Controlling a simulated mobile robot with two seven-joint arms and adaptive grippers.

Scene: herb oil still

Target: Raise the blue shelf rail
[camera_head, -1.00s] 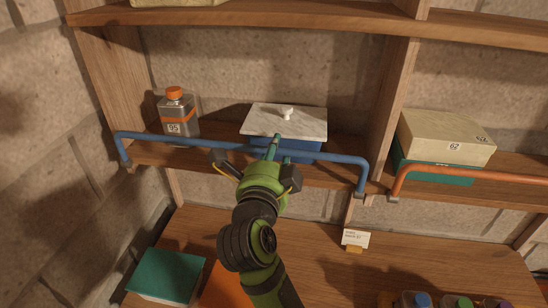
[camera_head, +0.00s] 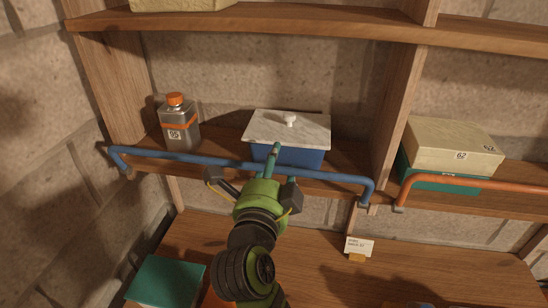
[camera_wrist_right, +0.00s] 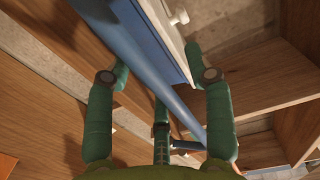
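The blue shelf rail (camera_head: 195,158) runs along the shelf's front edge, hinged at a bracket at each end. It leans out and sits low, in front of the blue box with a pale lid (camera_head: 290,154). My right gripper (camera_head: 272,158) is at the middle of the rail, one teal finger crossing in front of it. In the right wrist view the rail (camera_wrist_right: 150,65) slants between the spread fingers (camera_wrist_right: 157,62); the gripper looks open. I cannot tell exactly which fingers touch the rail. My left gripper is not in view.
An orange-capped bottle (camera_head: 179,124) stands on the shelf behind the rail, left of the box. An orange rail (camera_head: 480,183) fronts the right bay, which holds a pale-lidded teal box (camera_head: 450,148). Below are a small card (camera_head: 359,246) and a teal book (camera_head: 166,282).

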